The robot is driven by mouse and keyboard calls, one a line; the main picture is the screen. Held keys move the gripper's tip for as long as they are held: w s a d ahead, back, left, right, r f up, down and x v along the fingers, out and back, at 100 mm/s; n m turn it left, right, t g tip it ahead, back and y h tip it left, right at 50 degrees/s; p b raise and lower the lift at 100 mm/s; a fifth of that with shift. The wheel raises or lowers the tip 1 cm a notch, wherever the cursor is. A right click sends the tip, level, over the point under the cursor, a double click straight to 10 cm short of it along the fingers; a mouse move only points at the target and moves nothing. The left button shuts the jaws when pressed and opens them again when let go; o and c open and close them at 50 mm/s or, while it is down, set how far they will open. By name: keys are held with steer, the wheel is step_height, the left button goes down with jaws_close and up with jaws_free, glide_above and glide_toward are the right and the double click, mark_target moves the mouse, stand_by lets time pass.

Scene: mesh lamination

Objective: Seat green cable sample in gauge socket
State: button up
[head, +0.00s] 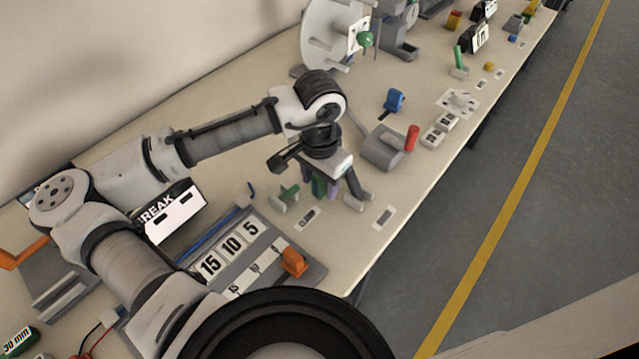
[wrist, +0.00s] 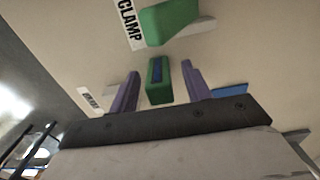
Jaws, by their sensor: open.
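A green block with a blue strip (wrist: 158,80), which looks like the green cable sample, lies between the purple fingers of my gripper (wrist: 160,86) in the wrist view. Gaps show on both sides of it, and the fingers are open. In the head view my gripper (head: 325,188) is low over the table, with a bit of green between its fingers. A larger green piece (wrist: 170,22) beside a CLAMP label (wrist: 130,22) is just beyond the block; a green-topped fixture (head: 289,196) stands left of my gripper in the head view. I cannot tell which part is the gauge socket.
A board numbered 15, 10, 5 (head: 232,246) with an orange block (head: 294,262) lies at the front left. A BREAK sign (head: 176,212) stands behind it. A grey block with a red handle (head: 386,150) is right of my gripper. The table's front edge is nearby.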

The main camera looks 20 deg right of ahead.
steer(key=shift+c, duration=0.5)
jaws_close()
step_height(320, 180, up, 19)
steer(key=b, duration=0.2)
